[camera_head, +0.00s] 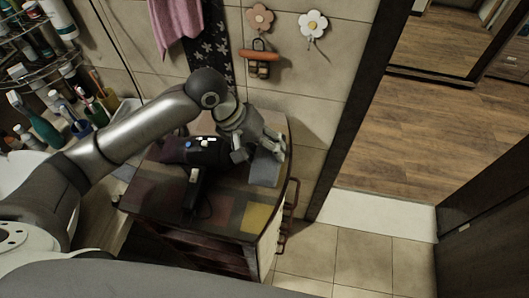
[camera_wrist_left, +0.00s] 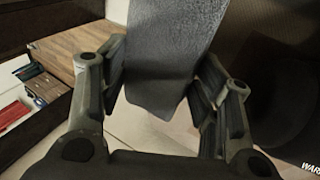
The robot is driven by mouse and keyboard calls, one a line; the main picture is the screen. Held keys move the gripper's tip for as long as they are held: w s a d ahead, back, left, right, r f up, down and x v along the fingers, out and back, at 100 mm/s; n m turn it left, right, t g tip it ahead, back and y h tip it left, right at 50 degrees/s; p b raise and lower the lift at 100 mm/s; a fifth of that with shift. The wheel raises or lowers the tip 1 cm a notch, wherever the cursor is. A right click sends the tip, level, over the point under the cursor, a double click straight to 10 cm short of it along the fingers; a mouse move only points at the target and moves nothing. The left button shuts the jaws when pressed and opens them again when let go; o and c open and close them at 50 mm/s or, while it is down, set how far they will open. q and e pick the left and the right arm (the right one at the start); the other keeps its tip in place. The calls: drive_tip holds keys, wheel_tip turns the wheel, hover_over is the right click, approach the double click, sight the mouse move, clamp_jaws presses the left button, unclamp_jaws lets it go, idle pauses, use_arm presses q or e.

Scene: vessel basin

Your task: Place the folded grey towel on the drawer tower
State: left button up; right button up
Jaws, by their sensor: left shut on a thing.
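The folded grey towel (camera_head: 265,169) shows in the head view at the back right part of the drawer tower's top. The drawer tower (camera_head: 225,213) is a low dark wooden cabinet with coloured patches on top and handles on its right side. My left gripper (camera_head: 268,148) is above that back right part, shut on the towel. In the left wrist view, the towel (camera_wrist_left: 165,62) hangs between the fingers of the left gripper (camera_wrist_left: 160,85). I cannot tell whether the towel touches the top. My right gripper is not in view.
A black hair dryer (camera_head: 196,178) lies on the tower top, left of the towel. A tiled wall (camera_head: 330,75) with flower hooks (camera_head: 313,24) stands behind. Toiletries (camera_head: 40,125) crowd the left. Open floor (camera_head: 360,260) lies to the right.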

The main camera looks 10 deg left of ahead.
sight(264, 155)
use_arm(q)
drive_tip(key=shift+w+f, duration=0.4)
drive_tip(key=shift+f, duration=0.05)
drive_tip(key=f, duration=0.1)
drive_tip(key=f+p, duration=0.1)
drive_tip(key=f, duration=0.1)
drive_tip(key=shift+w+a, duration=0.1)
drive_tip(key=shift+w, duration=0.1)
drive_tip(key=shift+f, duration=0.3)
drive_tip(key=o, duration=0.8)
drive_tip(key=shift+f, duration=0.1)
drive_tip(key=b+v, duration=0.1)
drive_tip(key=v, duration=1.1)
